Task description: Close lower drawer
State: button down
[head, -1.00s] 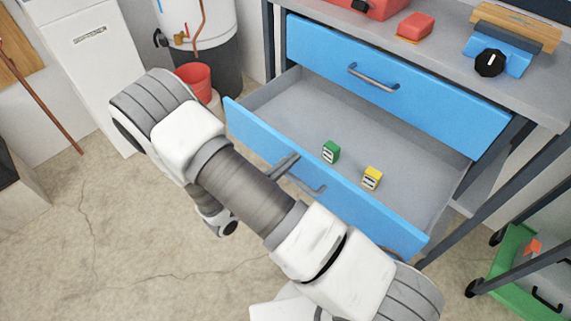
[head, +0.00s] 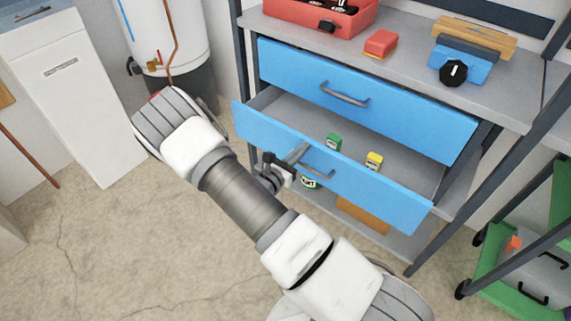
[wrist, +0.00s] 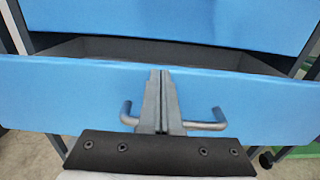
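The lower drawer (head: 375,188) has a blue front and stands partly open under the shut upper drawer (head: 410,105). Its grey inside shows behind the front. A green block (head: 333,142) and a yellow block (head: 374,160) are in it. My gripper (head: 300,150) is at the middle of the drawer front, by the bar handle (head: 322,171). In the wrist view, my gripper's fingers (wrist: 160,90) are together over the middle of the handle (wrist: 205,126), with their tips against or very near the blue front (wrist: 70,95). The fingers hide the handle's middle.
A red toolbox (head: 320,18), a small red box (head: 380,43) and a blue vise-like tool (head: 462,62) stand on the bench top. A green cart (head: 490,265) is at right, a white cabinet (head: 75,105) at left. Floor in front is clear.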

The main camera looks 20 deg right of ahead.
jog(key=x, duration=1.5)
jog(key=shift+d+f, duration=0.1)
jog(key=shift+w+d, duration=0.2)
jog(key=shift+w, duration=0.05)
jog(key=shift+d+r, duration=0.1)
jog(key=shift+r, duration=0.15)
